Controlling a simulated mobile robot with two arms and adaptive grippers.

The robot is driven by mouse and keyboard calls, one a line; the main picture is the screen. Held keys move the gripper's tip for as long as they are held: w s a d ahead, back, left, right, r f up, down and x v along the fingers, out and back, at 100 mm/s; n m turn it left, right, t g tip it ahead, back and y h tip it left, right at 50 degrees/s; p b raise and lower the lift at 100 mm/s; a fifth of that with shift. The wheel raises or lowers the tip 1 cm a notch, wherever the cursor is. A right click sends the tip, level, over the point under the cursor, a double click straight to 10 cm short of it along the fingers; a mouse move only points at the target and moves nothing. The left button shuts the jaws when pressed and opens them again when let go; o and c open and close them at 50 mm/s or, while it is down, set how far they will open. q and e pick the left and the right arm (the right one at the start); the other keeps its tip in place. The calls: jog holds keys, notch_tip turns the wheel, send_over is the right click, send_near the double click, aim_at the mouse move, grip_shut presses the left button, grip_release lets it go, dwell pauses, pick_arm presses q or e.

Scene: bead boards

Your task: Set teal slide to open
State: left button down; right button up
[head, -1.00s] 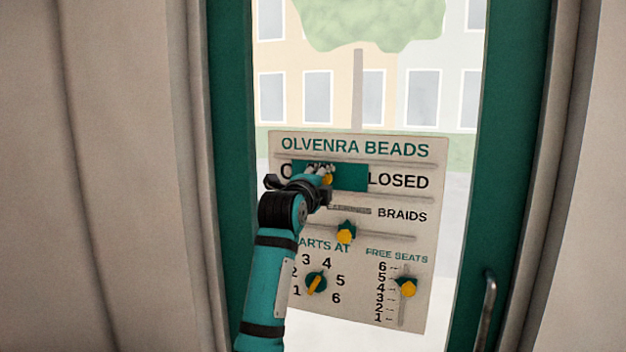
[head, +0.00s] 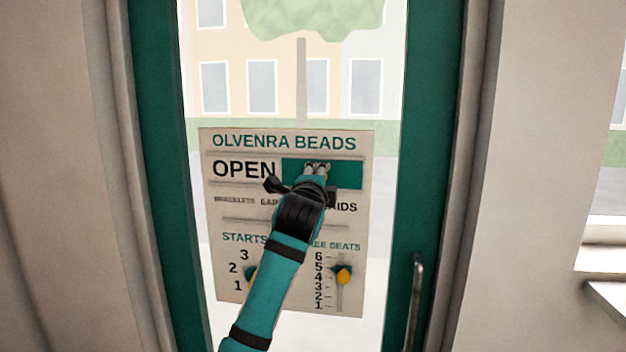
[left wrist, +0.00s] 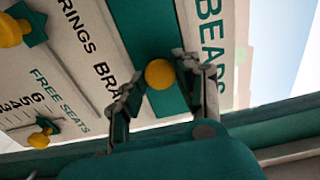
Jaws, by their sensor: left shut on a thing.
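The sign board (head: 290,150) hangs on the glass door and is headed OLVENRA BEADS. Its teal slide (head: 348,175) sits at the right of its row; OPEN (head: 243,169) is uncovered at the left and CLOSED is hidden. My left gripper (head: 317,168) is at the slide, its knob hidden there in the head view. In the left wrist view my left gripper (left wrist: 157,72) is shut on the yellow knob (left wrist: 160,74) of the teal slide (left wrist: 140,30). My right gripper is not in view.
Below are the free-seats slider (head: 343,275) and a starts-at dial (head: 251,274), partly hidden by my arm. The middle slider's knob is hidden in the head view. A door handle (head: 415,300) stands at the lower right.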

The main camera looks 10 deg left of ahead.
pick_arm(q)
jog(key=shift+d+f, duration=0.1)
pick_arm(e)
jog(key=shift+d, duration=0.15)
pick_arm(q)
jog(key=c, duration=1.4)
grip_release()
jog(key=o, duration=0.5)
jog(key=shift+d, duration=0.15)
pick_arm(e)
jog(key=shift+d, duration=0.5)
pick_arm(q)
jog(key=s, duration=1.2)
jog(key=shift+a, duration=0.2)
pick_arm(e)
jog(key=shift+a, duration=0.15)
